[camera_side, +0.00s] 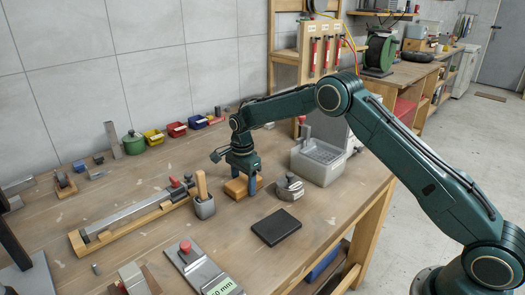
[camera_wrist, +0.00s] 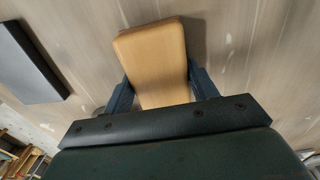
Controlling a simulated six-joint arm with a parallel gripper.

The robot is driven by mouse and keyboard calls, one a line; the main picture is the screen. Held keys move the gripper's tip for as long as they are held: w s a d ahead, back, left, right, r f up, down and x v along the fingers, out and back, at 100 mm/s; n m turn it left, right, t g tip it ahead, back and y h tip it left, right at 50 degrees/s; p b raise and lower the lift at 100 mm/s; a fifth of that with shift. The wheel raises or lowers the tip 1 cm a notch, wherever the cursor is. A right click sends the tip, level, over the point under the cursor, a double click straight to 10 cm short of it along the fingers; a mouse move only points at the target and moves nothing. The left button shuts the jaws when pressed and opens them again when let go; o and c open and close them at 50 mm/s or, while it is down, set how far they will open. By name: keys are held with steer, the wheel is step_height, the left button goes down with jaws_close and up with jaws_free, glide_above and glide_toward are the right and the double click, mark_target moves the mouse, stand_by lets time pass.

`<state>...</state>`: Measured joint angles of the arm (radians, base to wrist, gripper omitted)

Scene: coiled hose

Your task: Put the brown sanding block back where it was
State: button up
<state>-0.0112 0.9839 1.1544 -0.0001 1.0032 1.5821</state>
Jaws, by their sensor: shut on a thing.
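The brown sanding block (camera_side: 236,188) is between the fingers of my gripper (camera_side: 243,186), low over the middle of the workbench (camera_side: 150,245). In the wrist view the block (camera_wrist: 153,52) is a tan, rounded-edged slab. My gripper's blue fingers (camera_wrist: 158,82) press on its two sides, and its far end sticks out beyond them. The block's near end is hidden behind the gripper's dark bar. A shadow lies beside the block on the wood. I cannot tell whether it touches the bench or hangs just above it.
A black flat pad (camera_side: 276,227) lies in front of the gripper; it also shows in the wrist view (camera_wrist: 28,65). A grey cup with a wooden handle (camera_side: 204,206) stands close left. A metal piece (camera_side: 289,187) and a grey basin (camera_side: 318,162) stand right.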

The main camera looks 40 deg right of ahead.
mark_target(243, 180)
steer(key=shift+f, duration=0.1)
steer(key=o, duration=0.9)
steer(key=shift+o, duration=0.2)
step_height(243, 180, up, 12)
stand_by(0.7)
